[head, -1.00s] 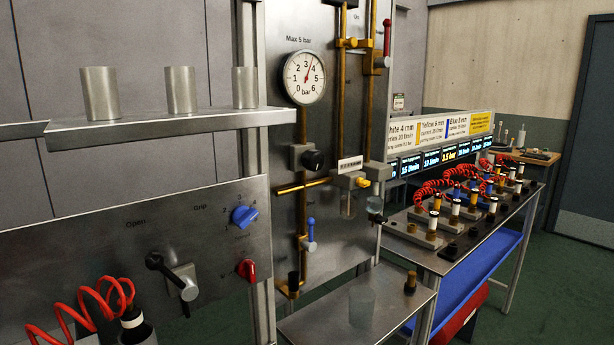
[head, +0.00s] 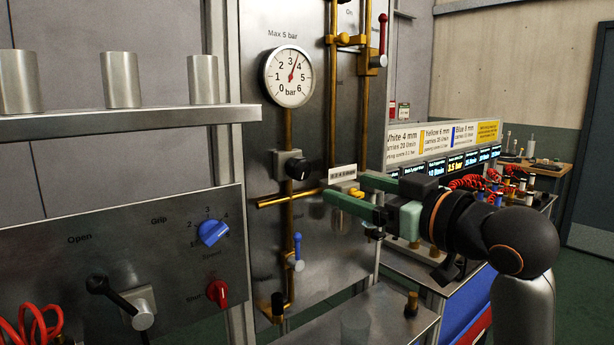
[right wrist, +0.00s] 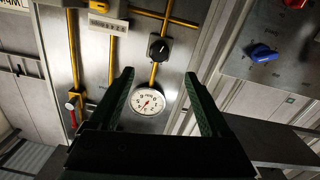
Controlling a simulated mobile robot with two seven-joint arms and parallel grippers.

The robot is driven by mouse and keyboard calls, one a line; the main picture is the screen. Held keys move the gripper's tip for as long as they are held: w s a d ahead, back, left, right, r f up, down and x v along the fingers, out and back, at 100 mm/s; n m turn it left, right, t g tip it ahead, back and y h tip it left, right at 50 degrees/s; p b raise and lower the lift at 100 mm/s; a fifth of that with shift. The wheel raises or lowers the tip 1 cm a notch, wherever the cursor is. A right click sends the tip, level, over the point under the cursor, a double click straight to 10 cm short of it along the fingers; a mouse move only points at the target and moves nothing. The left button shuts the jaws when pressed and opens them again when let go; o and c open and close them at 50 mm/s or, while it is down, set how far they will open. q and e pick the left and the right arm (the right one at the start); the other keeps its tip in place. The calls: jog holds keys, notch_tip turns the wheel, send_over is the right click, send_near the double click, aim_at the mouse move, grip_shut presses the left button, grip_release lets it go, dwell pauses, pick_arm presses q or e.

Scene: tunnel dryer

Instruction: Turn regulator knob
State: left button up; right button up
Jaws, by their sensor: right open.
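The regulator knob (head: 298,168) is a round black knob on a grey block on the steel panel, below the pressure gauge (head: 290,76). The gauge needle points between 3 and 4 bar. My right gripper (head: 342,185) is open and empty, its green fingers reaching in from the right, a little right of the knob and apart from it. In the right wrist view, the knob (right wrist: 159,48) shows beyond the gap between the open fingertips (right wrist: 158,73), with the gauge (right wrist: 148,102) appearing between the fingers. My left gripper is not in view.
Brass pipes (head: 288,235) run around the knob, and a blue-handled valve (head: 298,250) sits below it. A shelf (head: 130,122) with metal cups juts out at left. A panel with a blue dial (head: 213,232) and red knob (head: 217,292) is lower left.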

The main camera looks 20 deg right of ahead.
aim_at(303, 169)
jog(key=x, duration=0.4)
jog(key=p+x, duration=0.1)
jog(key=x, duration=0.3)
jog(key=p+x, duration=0.1)
jog(key=x, duration=0.3)
jog(key=shift+w+r, duration=0.2)
jog(key=shift+r, duration=0.2)
jog(key=c, duration=1.3)
